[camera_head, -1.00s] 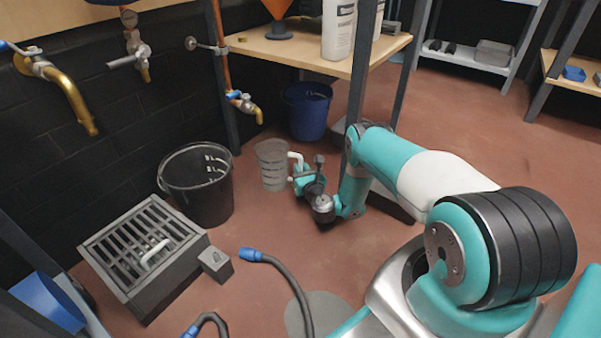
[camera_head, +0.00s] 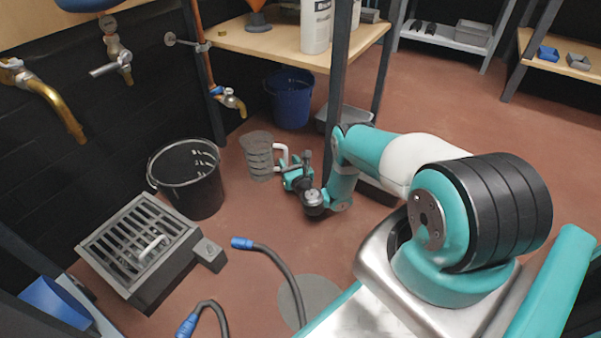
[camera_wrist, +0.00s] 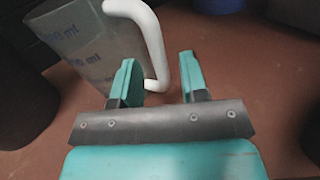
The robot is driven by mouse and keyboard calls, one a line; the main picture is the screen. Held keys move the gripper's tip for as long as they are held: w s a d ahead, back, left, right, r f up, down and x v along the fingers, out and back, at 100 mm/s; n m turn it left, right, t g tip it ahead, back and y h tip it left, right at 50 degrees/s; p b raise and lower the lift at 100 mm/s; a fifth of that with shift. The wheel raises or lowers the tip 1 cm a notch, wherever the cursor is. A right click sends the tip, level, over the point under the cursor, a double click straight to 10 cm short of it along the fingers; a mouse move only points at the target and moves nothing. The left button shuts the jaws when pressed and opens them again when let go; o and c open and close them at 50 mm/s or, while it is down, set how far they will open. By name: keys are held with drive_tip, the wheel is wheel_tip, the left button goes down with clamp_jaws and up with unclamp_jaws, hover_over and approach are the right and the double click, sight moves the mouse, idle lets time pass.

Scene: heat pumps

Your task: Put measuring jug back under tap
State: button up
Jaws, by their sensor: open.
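The measuring jug (camera_head: 258,158) is a see-through grey jug with dark markings and a white handle (camera_head: 281,156). It stands upright on the red floor below the small copper-pipe tap (camera_head: 231,101). In the wrist view the jug (camera_wrist: 88,48) is at the upper left, and its white handle (camera_wrist: 150,40) reaches down between the fingers. My gripper (camera_wrist: 160,80) is open, with one finger on each side of the handle's lower part. I cannot tell whether a finger touches it. In the head view my gripper (camera_head: 288,172) is right beside the handle.
A black bucket (camera_head: 190,182) stands left of the jug, and a blue bucket (camera_head: 291,98) stands behind it. A floor grate (camera_head: 135,240) lies front left. Hoses with blue ends (camera_head: 243,243) lie on the floor. A shelf post (camera_head: 337,70) rises close behind my arm.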

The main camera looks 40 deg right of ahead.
drive_tip(key=p+v, duration=0.9)
drive_tip(key=shift+r+p, duration=0.15)
drive_tip(key=shift+p, duration=0.25)
drive_tip(key=shift+s+a+f, duration=0.1)
drive_tip(key=shift+s+f, duration=0.1)
drive_tip(key=shift+s, duration=0.3)
